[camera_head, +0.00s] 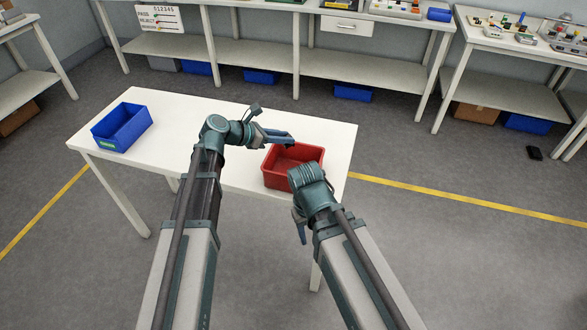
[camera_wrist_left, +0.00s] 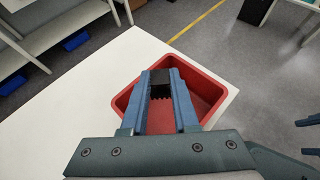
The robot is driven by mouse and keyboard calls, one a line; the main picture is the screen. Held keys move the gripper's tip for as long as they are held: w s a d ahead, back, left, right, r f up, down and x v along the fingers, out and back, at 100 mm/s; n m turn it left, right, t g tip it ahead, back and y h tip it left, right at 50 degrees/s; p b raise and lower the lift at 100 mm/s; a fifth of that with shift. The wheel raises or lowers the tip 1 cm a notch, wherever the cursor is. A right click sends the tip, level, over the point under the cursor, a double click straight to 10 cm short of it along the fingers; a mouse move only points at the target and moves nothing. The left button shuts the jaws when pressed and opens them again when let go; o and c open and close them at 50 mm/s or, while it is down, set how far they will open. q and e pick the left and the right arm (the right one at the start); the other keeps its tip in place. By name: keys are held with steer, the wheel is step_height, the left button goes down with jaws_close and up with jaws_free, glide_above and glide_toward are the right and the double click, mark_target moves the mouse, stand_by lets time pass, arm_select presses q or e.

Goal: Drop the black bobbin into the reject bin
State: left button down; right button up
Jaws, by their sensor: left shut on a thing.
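My left gripper (camera_head: 286,138) is over the back rim of the red bin (camera_head: 269,173), which stands at the right end of the white table. In the left wrist view, my left gripper (camera_wrist_left: 160,82) is shut on the black bobbin (camera_wrist_left: 160,87), a small dark piece between the fingertips. The red bin (camera_wrist_left: 210,85) lies beneath the fingers in that view, and its visible floor looks empty. The bobbin cannot be made out in the head view. My right gripper (camera_head: 299,226) hangs in front of the table edge, and its jaw opening cannot be judged.
A blue bin (camera_head: 122,127) with a green label stands at the left end of the white table (camera_head: 175,112). The tabletop between the bins is bare apart from my left arm above it. Benches with blue boxes line the back wall.

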arm_select(q)
step_height(320, 180, down, 6)
steer(key=b, duration=0.5)
steer(key=shift+b, duration=0.35)
steer(key=c, duration=0.6)
jaws_free()
steer(key=p+v, duration=0.6)
steer(key=v, duration=0.8)
steer(key=shift+p, duration=0.3)
steer(key=shift+f, duration=0.1)
